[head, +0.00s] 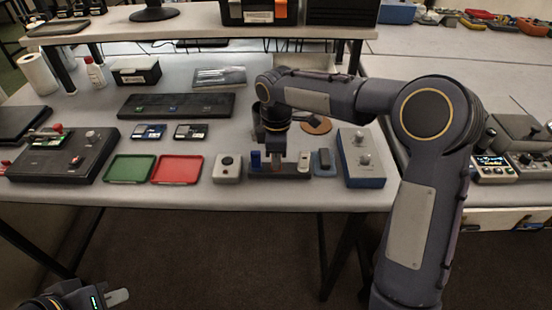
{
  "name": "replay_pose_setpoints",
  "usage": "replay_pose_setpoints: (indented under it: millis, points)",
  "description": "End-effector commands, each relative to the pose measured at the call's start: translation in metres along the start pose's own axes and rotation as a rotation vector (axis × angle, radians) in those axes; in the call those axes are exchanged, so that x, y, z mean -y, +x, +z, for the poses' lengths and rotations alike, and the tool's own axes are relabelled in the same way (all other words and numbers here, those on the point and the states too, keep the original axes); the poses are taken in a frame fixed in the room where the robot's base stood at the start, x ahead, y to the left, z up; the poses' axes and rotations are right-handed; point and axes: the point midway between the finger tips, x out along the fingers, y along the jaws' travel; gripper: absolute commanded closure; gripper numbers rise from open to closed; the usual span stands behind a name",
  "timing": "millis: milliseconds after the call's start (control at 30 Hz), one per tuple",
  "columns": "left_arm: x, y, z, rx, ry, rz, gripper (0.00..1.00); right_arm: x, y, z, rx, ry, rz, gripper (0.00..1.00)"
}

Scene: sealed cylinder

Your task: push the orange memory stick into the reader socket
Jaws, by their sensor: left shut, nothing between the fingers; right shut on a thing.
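My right gripper (276,168) points down at the middle of a low black rack (290,172) near the table's front edge. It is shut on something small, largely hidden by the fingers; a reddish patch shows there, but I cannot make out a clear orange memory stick. A blue stick (256,160) stands in the rack's left end and a pale stick (304,162) in its right part. I cannot surely identify the reader socket; a small white box with a dark round top (228,168) stands left of the rack. My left gripper (122,297) is shut and empty at the lower left, away from the table.
A grey-blue box with knobs (361,158) and a small blue item (323,162) stand right of the rack. Red (177,170) and green (130,168) trays lie left of the white box. A long black panel (175,105) lies behind. My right arm hides part of the table.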

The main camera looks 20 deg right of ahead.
Motion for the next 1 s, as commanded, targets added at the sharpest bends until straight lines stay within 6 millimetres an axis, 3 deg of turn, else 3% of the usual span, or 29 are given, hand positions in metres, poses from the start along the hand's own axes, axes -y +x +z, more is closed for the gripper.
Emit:
replay_pose_setpoints:
  millis: [1000]
  points:
    - [-0.013,-0.029,-0.014,0.0,0.0,0.0,1.0,0.0,-0.039,0.0,-0.001,0.0,0.001,1.0]
